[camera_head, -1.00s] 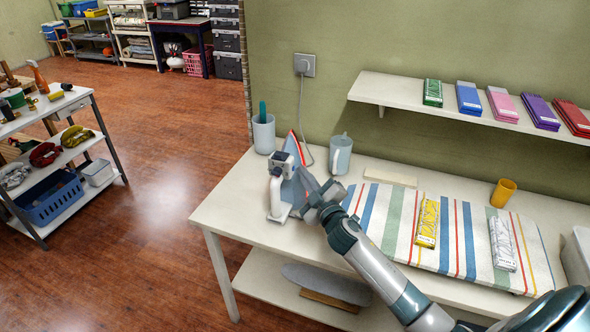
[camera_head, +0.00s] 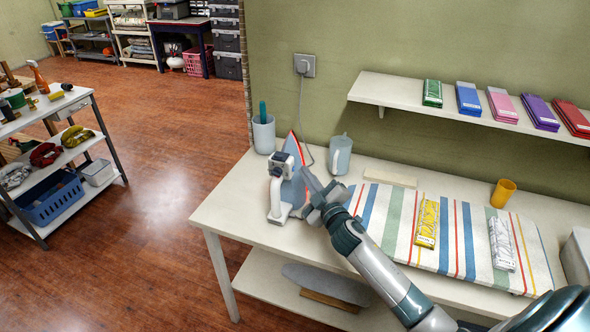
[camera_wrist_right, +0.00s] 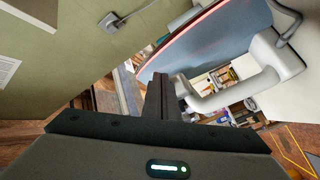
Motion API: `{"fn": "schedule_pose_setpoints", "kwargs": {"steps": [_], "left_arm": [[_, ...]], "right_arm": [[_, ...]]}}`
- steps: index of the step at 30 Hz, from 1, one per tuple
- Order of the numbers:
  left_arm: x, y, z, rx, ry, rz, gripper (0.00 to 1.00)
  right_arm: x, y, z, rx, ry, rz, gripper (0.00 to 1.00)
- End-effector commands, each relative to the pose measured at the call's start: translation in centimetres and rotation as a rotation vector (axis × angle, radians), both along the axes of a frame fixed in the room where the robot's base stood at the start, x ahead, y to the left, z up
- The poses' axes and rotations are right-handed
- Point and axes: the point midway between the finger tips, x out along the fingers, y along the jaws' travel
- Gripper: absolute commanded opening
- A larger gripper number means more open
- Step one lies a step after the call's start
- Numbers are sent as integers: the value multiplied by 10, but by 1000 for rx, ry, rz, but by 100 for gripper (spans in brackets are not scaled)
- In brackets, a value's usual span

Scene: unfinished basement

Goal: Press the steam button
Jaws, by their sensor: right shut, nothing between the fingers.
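An iron stands upright on its heel at the left end of the table, with a white handle (camera_head: 275,196), a blue-grey plate side (camera_head: 298,160) and a red edge. Small dark parts (camera_head: 277,172) show near its top; I cannot tell for certain which is the steam button. My right gripper (camera_head: 308,180) is shut and empty, just right of the iron; contact cannot be judged. In the right wrist view its closed fingers (camera_wrist_right: 164,97) point toward the iron's plate (camera_wrist_right: 222,50), with the white handle (camera_wrist_right: 268,62) to the right. My left gripper is not in view.
A wall socket (camera_head: 304,65) has a cord hanging toward the iron. A cup with a green item (camera_head: 263,135) and a pale mug (camera_head: 340,157) stand behind it. A striped cloth (camera_head: 465,232) with two packets covers the table's right. A shelf (camera_head: 400,91) hangs above.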

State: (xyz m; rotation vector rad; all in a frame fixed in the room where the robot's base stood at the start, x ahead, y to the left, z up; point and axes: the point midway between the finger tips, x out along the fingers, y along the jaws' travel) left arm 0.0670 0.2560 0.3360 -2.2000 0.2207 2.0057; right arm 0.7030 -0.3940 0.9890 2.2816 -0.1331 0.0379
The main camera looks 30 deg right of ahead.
Motion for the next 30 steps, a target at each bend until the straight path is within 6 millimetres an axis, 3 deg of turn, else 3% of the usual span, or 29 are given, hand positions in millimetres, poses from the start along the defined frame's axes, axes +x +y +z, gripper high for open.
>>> {"fn": "schedule_pose_setpoints", "kwargs": {"steps": [13, 30], "left_arm": [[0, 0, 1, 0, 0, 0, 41], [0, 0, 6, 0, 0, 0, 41]], "right_arm": [[-4, -4, 0, 0, 1, -1, 0], [-39, -34, 0, 0, 2, -2, 0]]}}
